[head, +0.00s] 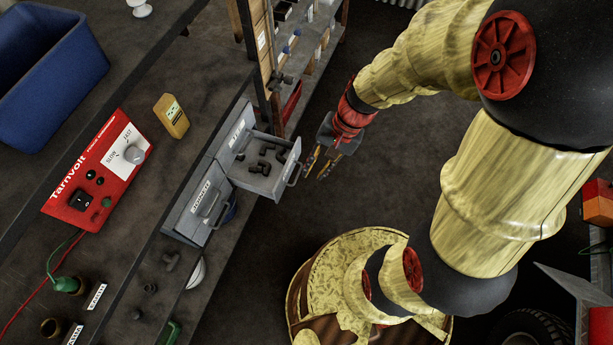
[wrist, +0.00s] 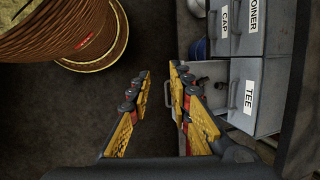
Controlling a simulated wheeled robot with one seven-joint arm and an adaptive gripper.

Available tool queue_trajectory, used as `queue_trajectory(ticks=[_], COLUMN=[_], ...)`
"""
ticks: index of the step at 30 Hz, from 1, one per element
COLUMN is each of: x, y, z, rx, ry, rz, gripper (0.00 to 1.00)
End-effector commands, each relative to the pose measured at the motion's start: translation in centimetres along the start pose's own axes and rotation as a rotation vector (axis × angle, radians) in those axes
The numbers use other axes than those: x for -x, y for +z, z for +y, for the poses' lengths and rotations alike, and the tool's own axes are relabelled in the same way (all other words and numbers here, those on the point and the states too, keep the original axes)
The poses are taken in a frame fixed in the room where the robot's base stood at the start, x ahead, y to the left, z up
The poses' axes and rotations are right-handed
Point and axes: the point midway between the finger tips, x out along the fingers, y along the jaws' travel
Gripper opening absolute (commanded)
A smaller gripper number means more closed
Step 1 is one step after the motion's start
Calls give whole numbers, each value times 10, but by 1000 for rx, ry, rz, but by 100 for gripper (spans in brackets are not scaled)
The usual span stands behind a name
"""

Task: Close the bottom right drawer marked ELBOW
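A grey drawer stands pulled out of a small grey drawer cabinet (head: 204,160) under the bench in the head view. The open drawer (head: 283,190) holds several dark pipe fittings; its own label cannot be read. My gripper (head: 320,163) is just right of the drawer's front and handle, apart from it in the head view, its two fingers spread and empty. In the wrist view my gripper (wrist: 160,72) also shows open, its right finger overlapping the drawer front and handle (wrist: 176,100); whether they touch cannot be told. Shut drawers there read CAP, JOINER and TEE (wrist: 249,98).
A red Tarnvolt box (head: 98,170), a yellow meter (head: 171,116) and a blue bin (head: 50,75) are on the bench. Dark floor lies open right of the drawer.

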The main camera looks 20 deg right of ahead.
Motion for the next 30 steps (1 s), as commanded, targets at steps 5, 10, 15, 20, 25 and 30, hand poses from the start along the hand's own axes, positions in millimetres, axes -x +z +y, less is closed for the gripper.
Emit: queue_trajectory(ticks=[5, 10, 15, 20, 25, 30], x=[-64, -127, -163, -159, -160, -180], y=[-28, -65, -106, -139, -149, -154], z=[-3, 11, 32, 42, 54, 53], rx=[-358, -792, -1197, -1426, -1526, -1528], ry=[-77, -124, -157, -207, -210, -210], rz=[-62, -53, 41, 142, 194, 191], gripper=[8, 0, 0, 0, 0, 0])
